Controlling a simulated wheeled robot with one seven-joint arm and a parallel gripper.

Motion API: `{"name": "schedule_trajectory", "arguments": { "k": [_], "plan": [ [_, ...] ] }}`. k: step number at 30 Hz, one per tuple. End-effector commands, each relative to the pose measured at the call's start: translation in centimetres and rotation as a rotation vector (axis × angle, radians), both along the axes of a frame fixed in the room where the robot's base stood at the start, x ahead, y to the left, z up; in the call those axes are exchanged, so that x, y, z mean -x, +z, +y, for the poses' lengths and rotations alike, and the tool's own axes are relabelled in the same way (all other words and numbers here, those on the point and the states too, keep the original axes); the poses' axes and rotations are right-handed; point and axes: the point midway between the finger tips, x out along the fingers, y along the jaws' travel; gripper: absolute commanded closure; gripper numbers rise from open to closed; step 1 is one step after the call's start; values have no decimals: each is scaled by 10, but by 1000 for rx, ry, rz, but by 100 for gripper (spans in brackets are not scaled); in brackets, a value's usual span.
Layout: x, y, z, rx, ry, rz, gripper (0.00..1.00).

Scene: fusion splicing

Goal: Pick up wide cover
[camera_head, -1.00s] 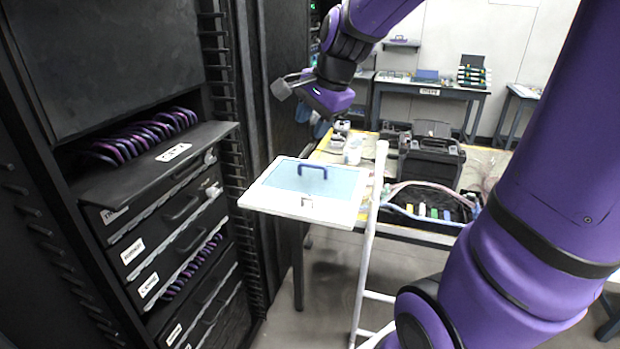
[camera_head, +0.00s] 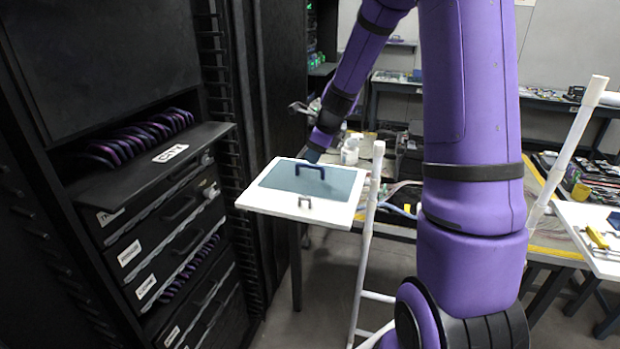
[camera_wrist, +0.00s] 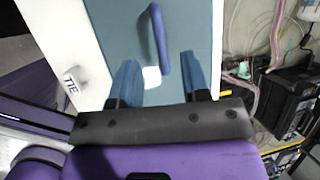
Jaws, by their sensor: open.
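The wide cover (camera_head: 333,188) looks like a flat blue-grey panel with a dark blue handle (camera_head: 309,167). It lies on a white board in the middle of the head view. In the wrist view the panel (camera_wrist: 110,22) fills the upper middle, and its blue handle (camera_wrist: 160,45) stands between and beyond my fingers. In the head view my arm reaches down behind the panel's far edge, close to the handle; the fingertips are hard to make out there.
The white board (camera_head: 262,201) has a small labelled handle (camera_head: 305,203) at its near side. A black rack with drawers (camera_head: 160,225) stands close on the left. A white post (camera_head: 370,230) rises at the board's right. Behind is a cluttered workbench with cables and a bottle (camera_head: 350,152).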

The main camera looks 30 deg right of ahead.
Motion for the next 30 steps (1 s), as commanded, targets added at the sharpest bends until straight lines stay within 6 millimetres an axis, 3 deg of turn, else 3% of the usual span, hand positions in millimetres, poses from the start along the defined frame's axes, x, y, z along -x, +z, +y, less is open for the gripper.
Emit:
{"name": "schedule_trajectory", "arguments": {
  "k": [8,18,28,29,30],
  "plan": [
    [-7,-17,1,-1,1,1,58],
    [-22,-54,2,-1,0,1,58],
    [-24,-58,3,1,2,-2,58],
    [-24,-58,3,1,2,-2,60],
    [-24,-58,3,1,2,-2,69]
  ]
}}
